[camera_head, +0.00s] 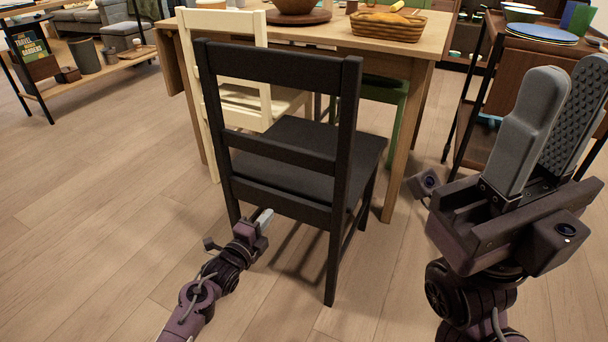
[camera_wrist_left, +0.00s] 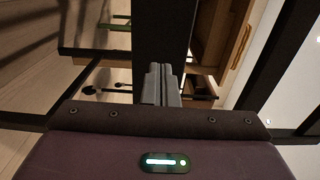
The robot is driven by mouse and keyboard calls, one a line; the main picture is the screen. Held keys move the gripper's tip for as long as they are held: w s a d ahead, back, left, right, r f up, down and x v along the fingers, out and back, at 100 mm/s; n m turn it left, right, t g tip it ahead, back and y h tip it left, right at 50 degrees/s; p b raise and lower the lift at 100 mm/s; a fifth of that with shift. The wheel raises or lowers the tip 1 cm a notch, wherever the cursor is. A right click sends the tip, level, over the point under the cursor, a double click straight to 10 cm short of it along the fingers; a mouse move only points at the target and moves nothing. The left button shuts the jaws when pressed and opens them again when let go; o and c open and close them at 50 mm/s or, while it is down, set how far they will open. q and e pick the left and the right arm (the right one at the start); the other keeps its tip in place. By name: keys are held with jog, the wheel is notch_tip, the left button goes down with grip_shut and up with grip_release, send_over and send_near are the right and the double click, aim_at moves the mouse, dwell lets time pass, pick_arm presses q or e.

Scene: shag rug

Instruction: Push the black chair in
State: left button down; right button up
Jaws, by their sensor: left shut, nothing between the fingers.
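The black chair (camera_head: 285,155) stands upright in the middle of the head view, its back towards me and its seat facing the wooden table (camera_head: 345,37). A gap of floor shows between its right legs and the table leg. My left gripper (camera_head: 264,217) is low behind the chair, shut and empty, at the lower part of its back side. In the left wrist view the shut fingers (camera_wrist_left: 161,80) point at a dark part of the chair (camera_wrist_left: 160,30); I cannot tell whether they touch. My right gripper (camera_head: 568,85) is raised at the right, open and empty, away from the chair.
A cream chair (camera_head: 235,98) stands close on the left of the black chair, and a green chair (camera_head: 385,92) is beyond it. A dark cart (camera_head: 500,100) with plates stands at the right. A low shelf (camera_head: 110,62) is at the upper left. The wooden floor at left is clear.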

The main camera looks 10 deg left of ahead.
aim_at(277, 204)
pick_arm(q)
jog(key=b+x, duration=0.2)
jog(key=x, duration=0.1)
jog(key=shift+f, duration=0.15)
jog(key=shift+w+d+b, duration=0.25)
jog(key=shift+w+b, duration=0.25)
jog(key=shift+w, duration=0.2)
jog(key=shift+w+d, duration=0.1)
jog(key=shift+w, duration=0.1)
